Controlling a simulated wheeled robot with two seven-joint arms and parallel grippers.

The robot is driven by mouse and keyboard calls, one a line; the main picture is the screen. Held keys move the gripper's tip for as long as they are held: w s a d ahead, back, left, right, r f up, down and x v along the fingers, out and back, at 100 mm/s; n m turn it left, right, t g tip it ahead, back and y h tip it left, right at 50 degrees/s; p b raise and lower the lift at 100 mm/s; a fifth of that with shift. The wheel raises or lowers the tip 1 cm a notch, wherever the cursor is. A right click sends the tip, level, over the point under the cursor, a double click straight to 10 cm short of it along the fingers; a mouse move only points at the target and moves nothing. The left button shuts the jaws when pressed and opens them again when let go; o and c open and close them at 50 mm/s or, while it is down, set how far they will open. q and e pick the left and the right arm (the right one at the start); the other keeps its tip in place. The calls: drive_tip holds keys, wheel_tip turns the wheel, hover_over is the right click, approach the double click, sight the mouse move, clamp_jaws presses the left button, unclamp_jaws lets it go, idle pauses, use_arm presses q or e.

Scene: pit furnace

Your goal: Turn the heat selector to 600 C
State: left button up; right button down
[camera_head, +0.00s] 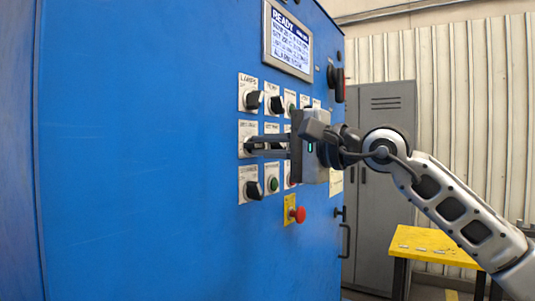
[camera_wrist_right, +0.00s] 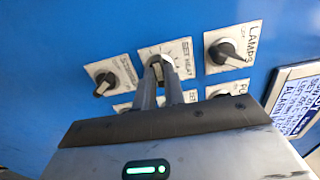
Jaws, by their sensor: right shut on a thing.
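The heat selector, a knob on a white plate marked SET HEAT (camera_wrist_right: 172,50), is on the blue cabinet front in the right wrist view. In the head view its plate (camera_head: 247,129) is in the left column, middle row. My right gripper (camera_head: 251,147) reaches in from the right, its two long fingers shut on the heat selector knob. In the right wrist view the fingers (camera_wrist_right: 159,80) sit on either side of the knob and hide much of it. The pointer setting cannot be read. My left gripper is not in view.
A LAMPS knob (camera_head: 253,100) is above the selector and another black knob (camera_head: 254,190) below. A red stop button (camera_head: 297,214) is lower right, under my gripper. The READY display (camera_head: 288,40) is above. A yellow table (camera_head: 430,243) and grey locker (camera_head: 385,110) stand at right.

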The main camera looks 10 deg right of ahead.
drive_tip(key=m+b, duration=0.1)
drive_tip(key=m, duration=0.2)
drive_tip(key=shift+f+m, duration=0.15)
drive_tip(key=shift+m, duration=0.25)
drive_tip(key=shift+m+b, duration=0.55)
drive_tip(key=shift+m, duration=0.35)
drive_tip(key=m, duration=0.2)
drive_tip(key=shift+m+b, duration=0.35)
drive_tip(key=shift+m, duration=0.05)
drive_tip(key=m, duration=0.3)
drive_tip(key=shift+m+b, duration=0.3)
drive_tip(key=shift+b, duration=0.1)
drive_tip(key=m+b, duration=0.1)
drive_tip(key=m, duration=0.6)
drive_tip(key=shift+m, duration=0.3)
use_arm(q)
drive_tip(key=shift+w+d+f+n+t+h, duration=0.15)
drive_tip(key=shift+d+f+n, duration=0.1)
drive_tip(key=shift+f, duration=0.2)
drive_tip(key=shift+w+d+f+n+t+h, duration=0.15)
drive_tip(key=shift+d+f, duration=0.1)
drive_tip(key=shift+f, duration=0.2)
use_arm(e)
drive_tip(key=shift+m, duration=0.3)
use_arm(q)
drive_tip(key=shift+b, duration=0.3)
use_arm(e)
drive_tip(key=shift+r, duration=0.2)
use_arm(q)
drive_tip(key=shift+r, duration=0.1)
